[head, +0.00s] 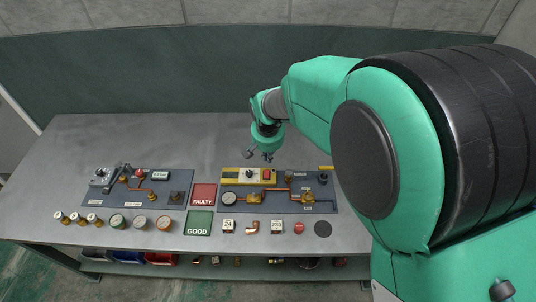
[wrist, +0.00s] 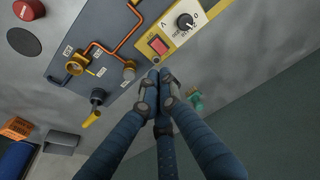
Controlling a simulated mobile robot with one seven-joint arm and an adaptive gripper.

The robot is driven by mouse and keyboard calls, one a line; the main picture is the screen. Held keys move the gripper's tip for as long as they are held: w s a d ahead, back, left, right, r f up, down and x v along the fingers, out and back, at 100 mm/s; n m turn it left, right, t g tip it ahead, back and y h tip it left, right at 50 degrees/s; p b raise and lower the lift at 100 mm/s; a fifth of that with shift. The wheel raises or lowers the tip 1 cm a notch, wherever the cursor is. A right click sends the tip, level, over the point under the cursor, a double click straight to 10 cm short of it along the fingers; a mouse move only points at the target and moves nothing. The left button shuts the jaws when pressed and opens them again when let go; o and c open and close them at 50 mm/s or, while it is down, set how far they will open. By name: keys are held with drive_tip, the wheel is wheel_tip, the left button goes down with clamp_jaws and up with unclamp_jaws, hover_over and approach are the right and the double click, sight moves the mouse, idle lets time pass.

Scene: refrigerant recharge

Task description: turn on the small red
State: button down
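A small red rocker switch (wrist: 158,45) sits on a yellow-edged control box (wrist: 178,36), beside a black dial knob (wrist: 186,20). In the head view the switch (head: 266,174) is on the box at the top of the right-hand grey board. My gripper (wrist: 157,78) has its fingers bunched together with nothing seen between them. In the wrist view the tips lie just below the red switch; I cannot tell whether they touch the box. In the head view my gripper (head: 266,157) is just behind the box, above the bench.
The right board (head: 323,203) carries copper pipes and brass fittings. Red FAULTY (head: 204,188) and green GOOD (head: 199,217) mats lie to its left, then another board (head: 115,192). Gauges and loose parts line the bench front.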

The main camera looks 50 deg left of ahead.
sight(268, 171)
drive_tip(key=f, duration=0.3)
drive_tip(key=w+a+f+b, duration=0.1)
drive_tip(key=f, duration=0.6)
drive_tip(key=shift+w+a+f, duration=0.25)
drive_tip(key=shift+a, duration=0.05)
drive_tip(key=shift+w, duration=0.1)
